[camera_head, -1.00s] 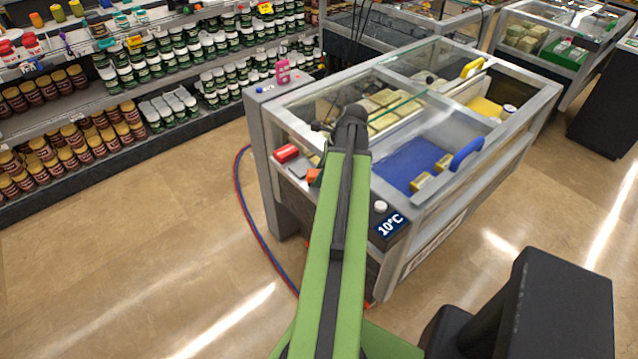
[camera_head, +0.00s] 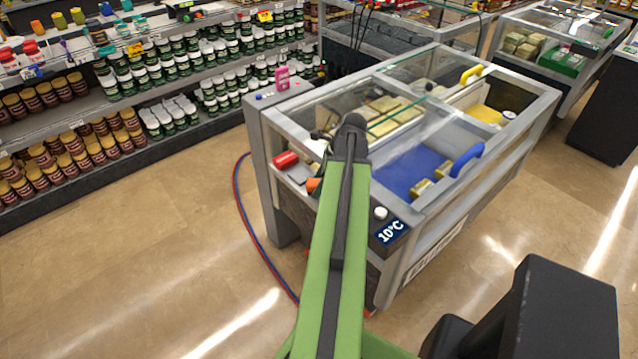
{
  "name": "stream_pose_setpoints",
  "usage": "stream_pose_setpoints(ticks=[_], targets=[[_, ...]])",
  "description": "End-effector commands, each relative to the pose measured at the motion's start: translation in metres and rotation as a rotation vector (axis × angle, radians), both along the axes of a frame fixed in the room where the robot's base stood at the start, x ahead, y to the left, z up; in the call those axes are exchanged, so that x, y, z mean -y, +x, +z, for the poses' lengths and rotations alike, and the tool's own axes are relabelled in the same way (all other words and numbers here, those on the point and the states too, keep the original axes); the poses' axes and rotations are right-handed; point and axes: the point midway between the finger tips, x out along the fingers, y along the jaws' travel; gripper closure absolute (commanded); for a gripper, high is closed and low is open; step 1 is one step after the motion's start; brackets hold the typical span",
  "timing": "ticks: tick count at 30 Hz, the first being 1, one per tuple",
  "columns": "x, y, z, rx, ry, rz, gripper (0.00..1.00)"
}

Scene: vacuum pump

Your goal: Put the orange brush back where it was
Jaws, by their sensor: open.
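An orange piece (camera_head: 313,185) shows at the near left corner of the freezer case (camera_head: 262,165), just left of my green arm. It may be the orange brush, but my arm hides part of it and I cannot make out its shape. My arm reaches over the case's near end. My gripper (camera_head: 324,136) is at the arm's far end, mostly hidden behind the dark wrist joint; only a small dark part shows at its left. It is open, and I see nothing held in it.
The case has glass lids, a blue handle (camera_head: 467,160) and a yellow handle (camera_head: 471,74). Red and blue hoses (camera_head: 243,215) lie on the floor. Shelves of jars (camera_head: 60,165) stand left.

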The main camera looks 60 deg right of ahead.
Motion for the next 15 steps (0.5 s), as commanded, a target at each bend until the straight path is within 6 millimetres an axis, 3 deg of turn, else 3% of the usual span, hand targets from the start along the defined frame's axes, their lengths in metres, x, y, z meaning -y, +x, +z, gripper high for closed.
stream_pose_setpoints(ticks=[15], targets=[[0.017,-0.033,0.100,0.000,0.000,-0.002,0.39]])
